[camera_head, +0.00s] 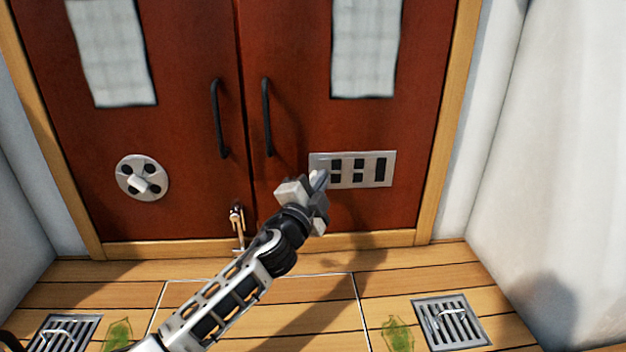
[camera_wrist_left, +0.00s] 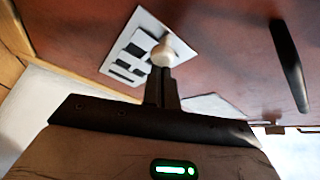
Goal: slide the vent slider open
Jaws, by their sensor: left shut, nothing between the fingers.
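The vent slider (camera_head: 370,157) is a grey metal plate with dark slots, low on the right red door. Several slots show dark in the head view. It also shows tilted in the wrist view (camera_wrist_left: 131,45), with a pale round knob (camera_wrist_left: 165,52) on it. My left gripper (camera_head: 318,182) is shut and empty at the left end of the plate. In the wrist view its fingertips (camera_wrist_left: 162,76) are at the knob; I cannot tell whether they touch it. In the head view the gripper hides part of the plate's left end. My right gripper is not in view.
A round vent (camera_head: 142,178) with a pale knob is on the left door. Black handles (camera_head: 266,117) stand out beside the door seam. A brass latch (camera_head: 238,220) is at the bottom of the seam. Floor grates (camera_head: 449,322) lie on the wooden floor.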

